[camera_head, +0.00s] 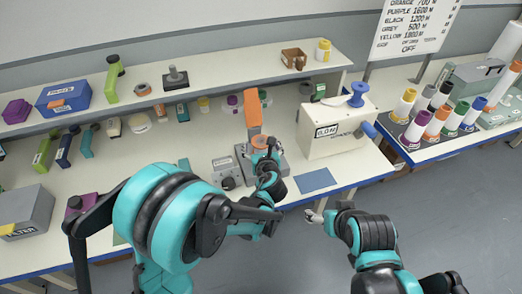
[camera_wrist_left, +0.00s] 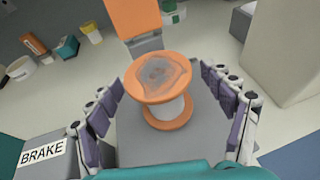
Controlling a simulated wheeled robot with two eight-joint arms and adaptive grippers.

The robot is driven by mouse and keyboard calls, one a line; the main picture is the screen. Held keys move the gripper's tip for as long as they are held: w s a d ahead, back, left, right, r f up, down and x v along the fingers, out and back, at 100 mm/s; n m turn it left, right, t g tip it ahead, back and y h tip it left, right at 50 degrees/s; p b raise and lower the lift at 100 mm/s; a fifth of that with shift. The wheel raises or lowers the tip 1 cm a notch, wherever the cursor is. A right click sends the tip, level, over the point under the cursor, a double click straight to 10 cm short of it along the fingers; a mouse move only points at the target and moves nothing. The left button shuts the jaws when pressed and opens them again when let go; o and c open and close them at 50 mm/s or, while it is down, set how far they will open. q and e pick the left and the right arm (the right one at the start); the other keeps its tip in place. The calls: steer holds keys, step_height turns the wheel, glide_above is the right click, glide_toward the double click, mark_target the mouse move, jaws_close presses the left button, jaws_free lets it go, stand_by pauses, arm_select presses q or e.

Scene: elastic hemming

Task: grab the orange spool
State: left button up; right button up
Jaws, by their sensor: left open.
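The orange spool (camera_wrist_left: 160,80) has orange flanges, a pale core and a greyish, translucent patch on its top. It stands on a grey machine (camera_wrist_left: 130,148) below an upright orange part (camera_wrist_left: 132,18). In the head view the spool (camera_head: 262,142) shows partly behind my left gripper (camera_head: 268,160). In the left wrist view, the left gripper (camera_wrist_left: 163,85) is open, with its purple-padded fingers on either side of the spool and gaps visible on both sides. My right gripper (camera_head: 315,215) is in front of the bench, away from the spool; its jaws are too small to read.
A white box machine (camera_head: 335,135) with a blue spool (camera_head: 357,95) stands right of the spool. A "BRAKE" box (camera_wrist_left: 42,158) sits at left in the wrist view. A blue mat (camera_head: 315,181) lies near the front edge. Several coloured spools stand on the right-hand table (camera_head: 455,141).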

arm_select(q)
steer(key=shift+w+f, duration=0.1)
steer(key=shift+w, duration=0.1)
steer(key=shift+s, duration=0.1)
steer(key=c, duration=1.3)
steer(key=shift+r, duration=0.2)
